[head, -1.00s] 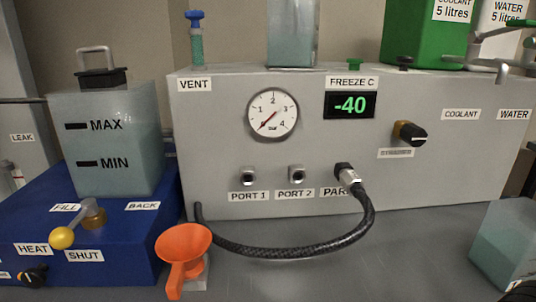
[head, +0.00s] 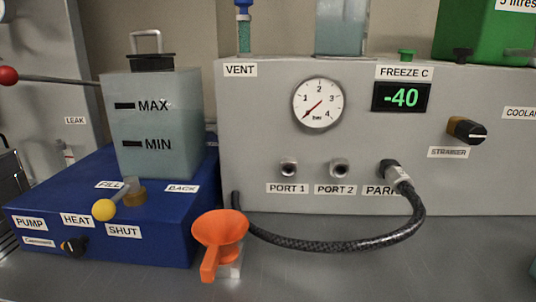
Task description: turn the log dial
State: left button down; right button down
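No dial labelled log can be read in the head view. A black knob (head: 74,246) sits on the front of the blue box, low at the left, beside a small label too blurred to read surely. Another black knob with a brass collar (head: 467,130) is on the grey panel at the right, above a label that seems to read STRAINER. A round white gauge (head: 319,103) with a red needle is on the same panel. Neither of my grippers is in view.
An orange funnel (head: 220,231) stands before the blue box (head: 165,240). A black hose (head: 330,244) loops over the bench from the PARK fitting. A yellow-knobbed lever (head: 104,210) sticks out, and a red-balled rod (head: 8,76) is at the left.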

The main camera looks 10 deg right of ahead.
aim_at(461, 54)
jog(key=i+l+z, duration=0.1)
jog(key=l+z, duration=0.35)
jog(key=i+l+z, duration=0.15)
jog(key=l+z, duration=0.2)
jog(key=z, duration=0.15)
